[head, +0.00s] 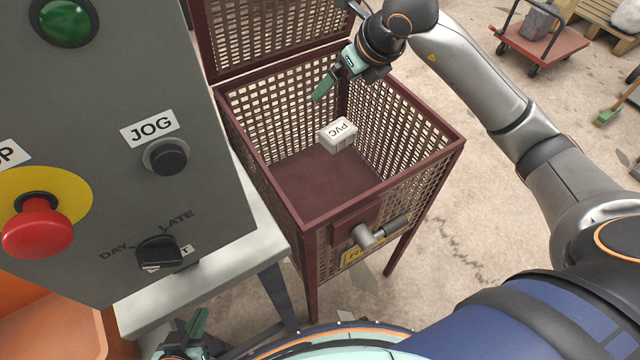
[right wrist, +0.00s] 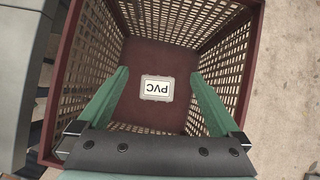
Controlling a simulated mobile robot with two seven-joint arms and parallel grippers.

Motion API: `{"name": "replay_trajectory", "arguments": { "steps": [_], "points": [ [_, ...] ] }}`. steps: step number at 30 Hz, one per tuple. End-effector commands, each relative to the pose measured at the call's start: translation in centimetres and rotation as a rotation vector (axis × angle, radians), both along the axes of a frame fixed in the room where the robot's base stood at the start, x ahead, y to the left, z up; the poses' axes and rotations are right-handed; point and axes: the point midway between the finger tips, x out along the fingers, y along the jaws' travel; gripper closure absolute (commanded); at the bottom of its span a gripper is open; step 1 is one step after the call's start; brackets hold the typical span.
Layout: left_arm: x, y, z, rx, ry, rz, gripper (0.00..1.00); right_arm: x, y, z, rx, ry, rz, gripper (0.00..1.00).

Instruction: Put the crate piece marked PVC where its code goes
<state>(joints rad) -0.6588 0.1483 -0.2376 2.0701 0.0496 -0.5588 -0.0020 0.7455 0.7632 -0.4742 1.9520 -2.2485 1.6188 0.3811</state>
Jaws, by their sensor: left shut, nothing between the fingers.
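A small whitish block marked PVC (head: 338,134) is inside the dark red mesh crate (head: 310,215), and appears to lie on its floor toward the back. In the right wrist view the PVC piece (right wrist: 157,88) shows label up, with the crate's floor (right wrist: 160,55) around it. My right gripper (head: 322,92) reaches into the crate's opening, above the piece. Its green fingers (right wrist: 160,76) are spread wide, with nothing held between them. My left gripper (head: 196,325) is shut and empty at the bottom left, outside the crate, partly cut off.
A grey control panel (head: 110,90) with a red stop button (head: 38,228), JOG button and DAY/LATE switch stands left of the crate. The crate's mesh lid (head: 270,35) stands open behind. A latch handle (head: 372,235) juts from its front. A red cart (head: 540,45) is far right.

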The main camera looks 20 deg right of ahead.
Motion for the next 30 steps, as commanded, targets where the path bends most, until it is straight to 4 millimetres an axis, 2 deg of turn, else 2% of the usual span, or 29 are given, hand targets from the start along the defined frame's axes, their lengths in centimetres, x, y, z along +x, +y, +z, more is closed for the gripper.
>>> {"name": "replay_trajectory", "arguments": {
  "steps": [8,11,21,25,30],
  "points": [
    [-0.1,0.1,-0.1,0.001,0.005,0.001,1.00,-0.3,-0.1,0.7,-0.001,-0.002,0.000,0.00],
    [-0.1,0.1,0.0,0.002,0.006,0.001,1.00,-1.0,-0.4,2.0,-0.003,-0.004,0.000,0.00],
    [-0.2,0.0,0.5,0.001,0.011,0.000,1.00,-4.8,-1.5,8.1,-0.002,-0.005,-0.001,0.00],
    [0.1,-0.1,0.9,0.000,0.004,-0.002,1.00,-5.8,-1.7,9.6,-0.001,-0.002,-0.001,0.00],
    [0.2,-0.2,1.0,-0.002,0.000,-0.002,1.00,-6.5,-1.8,10.5,0.000,-0.001,0.001,0.00]
  ]
}}
